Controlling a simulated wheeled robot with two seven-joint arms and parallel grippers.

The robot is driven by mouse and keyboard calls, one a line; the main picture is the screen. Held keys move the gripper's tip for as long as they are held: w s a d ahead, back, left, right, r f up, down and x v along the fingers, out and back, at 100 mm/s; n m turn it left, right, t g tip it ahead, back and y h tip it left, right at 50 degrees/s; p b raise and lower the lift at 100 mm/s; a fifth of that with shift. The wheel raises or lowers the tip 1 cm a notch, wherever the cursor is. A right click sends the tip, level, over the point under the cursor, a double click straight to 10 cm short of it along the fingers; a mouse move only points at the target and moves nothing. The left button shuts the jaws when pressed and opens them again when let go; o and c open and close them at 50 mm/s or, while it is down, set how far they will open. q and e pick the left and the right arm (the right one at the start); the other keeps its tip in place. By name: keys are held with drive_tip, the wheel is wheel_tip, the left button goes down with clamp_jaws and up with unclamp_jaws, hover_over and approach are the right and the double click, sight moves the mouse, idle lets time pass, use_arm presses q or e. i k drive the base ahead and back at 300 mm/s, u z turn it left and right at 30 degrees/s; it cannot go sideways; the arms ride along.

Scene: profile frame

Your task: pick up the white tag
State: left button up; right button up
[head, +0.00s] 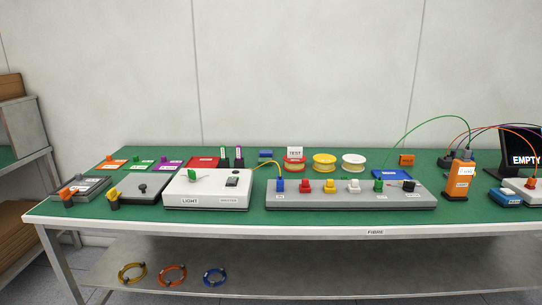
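A small white tag-like card (295,152) with dark print shows at the red spool (295,165) near the back middle of the green bench top. It stands upright. I cannot tell whether it rests on the spool or stands just behind it. No other separate loose white tag is clear at this size. Neither of my grippers is in the head view.
The green bench (240,216) carries a white light box (208,189), a grey connector bar (340,203) in front of the spools, a yellow spool (324,163), a white spool (353,164) and an orange handheld device (459,180). Cables arch at right. The front strip is clear.

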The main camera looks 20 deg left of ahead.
sight(292, 151)
drive_tip(key=u, duration=1)
drive_tip(key=i, duration=0.35)
